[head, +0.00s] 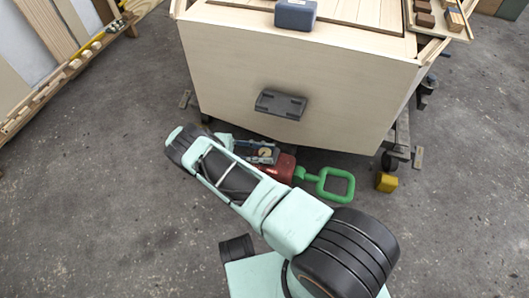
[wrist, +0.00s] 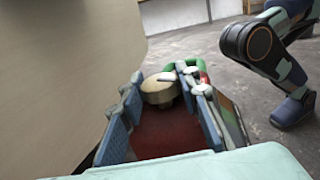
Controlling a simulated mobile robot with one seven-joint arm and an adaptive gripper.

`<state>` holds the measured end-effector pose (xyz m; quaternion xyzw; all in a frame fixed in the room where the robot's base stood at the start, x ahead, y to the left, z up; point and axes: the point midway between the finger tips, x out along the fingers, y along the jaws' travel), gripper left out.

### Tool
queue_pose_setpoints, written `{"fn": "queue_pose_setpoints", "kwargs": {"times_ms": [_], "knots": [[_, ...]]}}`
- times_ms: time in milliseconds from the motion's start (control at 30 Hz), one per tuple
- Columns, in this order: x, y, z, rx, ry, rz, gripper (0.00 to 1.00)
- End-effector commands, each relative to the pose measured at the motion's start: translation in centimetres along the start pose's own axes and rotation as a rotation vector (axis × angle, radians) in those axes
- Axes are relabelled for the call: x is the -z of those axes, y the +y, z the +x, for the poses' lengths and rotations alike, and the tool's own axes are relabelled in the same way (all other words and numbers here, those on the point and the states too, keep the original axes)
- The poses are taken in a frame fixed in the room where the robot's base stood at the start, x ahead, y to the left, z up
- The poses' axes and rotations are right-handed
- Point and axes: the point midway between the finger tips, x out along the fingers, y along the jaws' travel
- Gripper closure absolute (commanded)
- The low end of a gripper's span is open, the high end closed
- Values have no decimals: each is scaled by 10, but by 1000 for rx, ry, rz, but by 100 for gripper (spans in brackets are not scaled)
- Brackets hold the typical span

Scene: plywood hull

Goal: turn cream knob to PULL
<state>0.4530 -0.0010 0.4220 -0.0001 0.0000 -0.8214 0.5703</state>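The cream knob (wrist: 158,91) is a short round knob with a pale mark on its top. It stands on the red body (wrist: 160,132) of a device on the floor in front of the plywood hull. In the head view the knob (head: 265,153) shows small beside the red body (head: 284,168). My gripper (wrist: 162,80) is open, with one blue-grey finger on each side of the knob. I cannot tell whether either finger touches it. The PULL marking is not readable in either view. My gripper also shows in the head view (head: 262,150).
A green loop handle (head: 335,184) extends right from the red body. A yellow block (head: 386,182) lies on the floor near a wheel. The plywood hull (head: 290,75), with a dark handle (head: 280,104), stands close behind my gripper. Open concrete floor lies left and right.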

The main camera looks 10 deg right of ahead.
Motion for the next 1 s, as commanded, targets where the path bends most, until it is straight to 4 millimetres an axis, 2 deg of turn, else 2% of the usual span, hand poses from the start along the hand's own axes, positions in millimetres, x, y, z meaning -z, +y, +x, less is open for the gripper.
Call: {"fn": "queue_pose_setpoints", "kwargs": {"times_ms": [33, 133, 533, 667, 1000], "knots": [[0, 0, 0, 0, -1, 0, 63], [0, 0, 0, 0, 0, 0, 53], [-6, 0, -1, -1, 0, 1, 53], [-20, 0, -1, -1, 1, 1, 53], [-73, 0, 0, -1, 1, 1, 53]]}}
